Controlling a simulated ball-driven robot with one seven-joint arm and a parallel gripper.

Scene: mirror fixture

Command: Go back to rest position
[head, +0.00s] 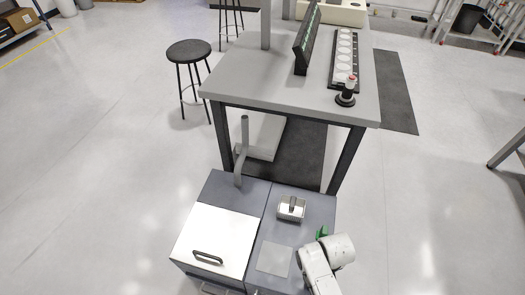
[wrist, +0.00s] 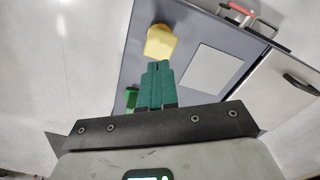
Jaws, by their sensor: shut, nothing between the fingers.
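My gripper (wrist: 158,66) shows in the wrist view with its two dark green fingers together and nothing between them. It is above the grey cabinet top, and its tips appear just short of a yellowish block (wrist: 160,42); I cannot tell whether they touch. In the head view my white arm (head: 327,262) is at the cabinet's right front side. A green patch (head: 321,232) shows beside it; I cannot tell whether it is a finger or a separate thing. A green piece (wrist: 131,98) lies left of the fingers in the wrist view.
The cabinet top (head: 262,228) holds a metal box with a handle (head: 291,208), a pale flat plate (head: 273,260) and a white panel with a handle (head: 214,242). A grey workbench (head: 250,83) stands behind, a black stool (head: 189,52) to its left.

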